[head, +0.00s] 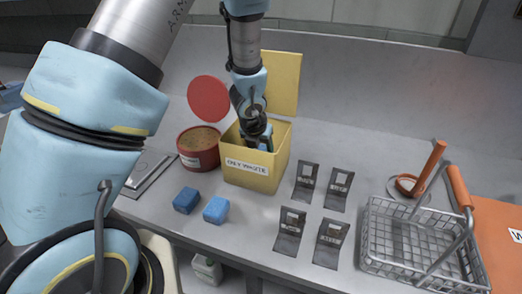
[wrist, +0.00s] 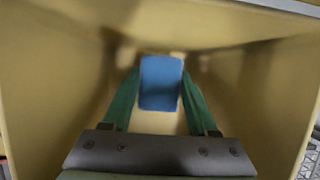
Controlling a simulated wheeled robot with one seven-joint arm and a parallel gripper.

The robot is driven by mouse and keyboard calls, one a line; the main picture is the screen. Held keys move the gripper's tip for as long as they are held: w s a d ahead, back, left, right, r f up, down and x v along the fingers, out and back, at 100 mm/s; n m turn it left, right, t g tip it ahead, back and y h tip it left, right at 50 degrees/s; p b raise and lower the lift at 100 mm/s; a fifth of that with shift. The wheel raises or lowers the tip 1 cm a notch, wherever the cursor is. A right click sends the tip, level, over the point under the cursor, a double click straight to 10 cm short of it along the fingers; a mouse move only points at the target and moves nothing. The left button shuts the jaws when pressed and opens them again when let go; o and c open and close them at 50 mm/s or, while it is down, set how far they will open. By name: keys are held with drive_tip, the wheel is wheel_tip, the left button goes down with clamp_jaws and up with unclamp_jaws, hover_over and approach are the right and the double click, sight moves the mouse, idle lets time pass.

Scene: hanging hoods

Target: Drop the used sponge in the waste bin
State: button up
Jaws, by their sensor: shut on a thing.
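A yellow bin (head: 254,173) labelled "OILY WASTE" stands on the counter with its lid (head: 283,82) raised at the back. My gripper (head: 262,140) points down into its open top. In the wrist view my gripper (wrist: 160,92) is shut on a blue sponge (wrist: 160,84), one green finger on each side. The bin's yellow inner walls (wrist: 40,70) surround the sponge, and I cannot tell how far it is above the bottom. Two more blue sponges, one at left (head: 187,200) and one at right (head: 216,210), lie on the counter in front of the bin.
A red tub (head: 199,152) with brown contents stands left of the bin, its round red lid (head: 208,103) raised behind. Several dark labelled stands (head: 290,229) are to the right.

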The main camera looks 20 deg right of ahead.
drive_tip(key=shift+f+b, duration=0.4)
drive_tip(key=shift+f, duration=0.05)
drive_tip(key=shift+f, duration=0.15)
drive_tip(key=o, duration=1.3)
drive_tip(key=shift+r+p, duration=0.75)
drive_tip(key=shift+r, duration=0.1)
drive_tip(key=shift+a+r, duration=0.1)
drive_tip(key=shift+r, duration=0.25)
drive_tip(key=p+v, duration=0.1)
drive_tip(key=v, duration=1)
drive_tip(key=shift+p, duration=0.3)
